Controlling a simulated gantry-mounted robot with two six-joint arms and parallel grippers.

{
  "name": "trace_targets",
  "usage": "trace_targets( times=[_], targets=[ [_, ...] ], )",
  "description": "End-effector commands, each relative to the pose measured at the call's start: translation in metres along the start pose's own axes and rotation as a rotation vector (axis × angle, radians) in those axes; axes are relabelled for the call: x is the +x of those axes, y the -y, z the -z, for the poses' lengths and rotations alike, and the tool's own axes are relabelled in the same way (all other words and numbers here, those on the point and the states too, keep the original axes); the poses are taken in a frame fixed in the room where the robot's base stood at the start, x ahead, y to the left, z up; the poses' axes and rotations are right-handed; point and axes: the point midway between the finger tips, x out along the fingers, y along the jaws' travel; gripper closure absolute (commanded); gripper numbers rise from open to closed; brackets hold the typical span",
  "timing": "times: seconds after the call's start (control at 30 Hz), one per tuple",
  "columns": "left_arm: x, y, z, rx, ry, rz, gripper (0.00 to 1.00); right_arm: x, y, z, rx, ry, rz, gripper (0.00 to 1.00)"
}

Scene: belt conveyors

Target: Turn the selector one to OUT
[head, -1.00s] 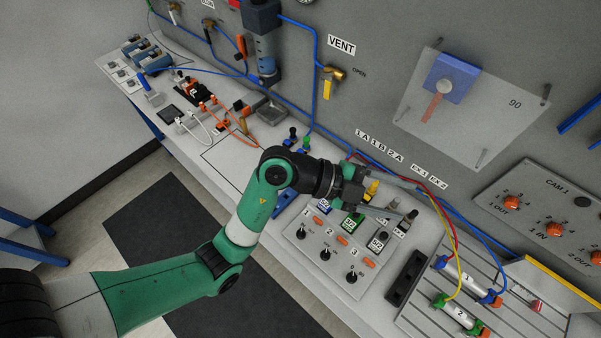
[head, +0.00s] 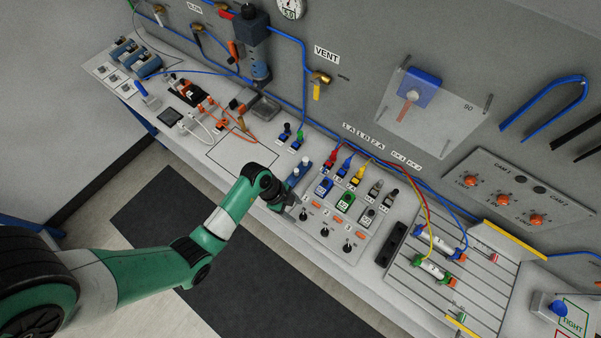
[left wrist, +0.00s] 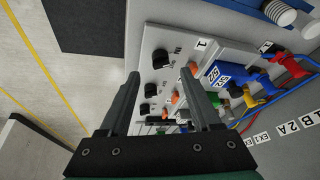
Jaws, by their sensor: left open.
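The selector panel (head: 322,262) lies on the bench with a row of black knobs along its front edge. Selector one (head: 303,214) is the leftmost knob, at the end beside my gripper. In the left wrist view selector one (left wrist: 161,59) is the uppermost knob, near the label "1", and shows between and beyond the fingertips. My left gripper (left wrist: 160,74) is open and empty, apart from the knob. In the head view my left gripper (head: 290,207) is just left of selector one, its fingers partly hidden. The knob's exact setting is too small to read. My right gripper is not in view.
Orange parts, coloured blocks (head: 344,200) and plugged hoses stand behind the knobs. A blue block with white cylinders (head: 297,172) is close behind my gripper. A black slotted holder (head: 391,244) and a grooved plate with cylinders (head: 475,290) are to the right.

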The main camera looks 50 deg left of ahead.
Motion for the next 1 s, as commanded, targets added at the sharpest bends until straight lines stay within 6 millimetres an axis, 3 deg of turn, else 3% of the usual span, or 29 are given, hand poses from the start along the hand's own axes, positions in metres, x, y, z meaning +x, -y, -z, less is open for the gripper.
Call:
trace_targets(
  times=[0.03, 0.2, 0.6, 0.93, 1.0],
  targets=[
    [0.017, -0.001, -0.002, 0.001, 0.001, -0.003, 0.36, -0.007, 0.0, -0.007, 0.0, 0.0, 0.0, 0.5],
    [0.045, 0.0, -0.001, 0.001, 0.001, -0.001, 0.36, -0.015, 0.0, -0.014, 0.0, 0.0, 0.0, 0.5],
    [0.055, 0.001, 0.001, 0.001, 0.0, 0.002, 0.36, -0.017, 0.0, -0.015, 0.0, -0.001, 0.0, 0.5],
    [0.055, 0.0, 0.001, 0.0, 0.0, 0.001, 0.95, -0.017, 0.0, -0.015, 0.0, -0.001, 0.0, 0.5],
    [0.055, 0.0, 0.001, 0.0, 0.0, 0.001, 1.0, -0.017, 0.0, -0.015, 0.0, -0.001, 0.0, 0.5]
  ],
)
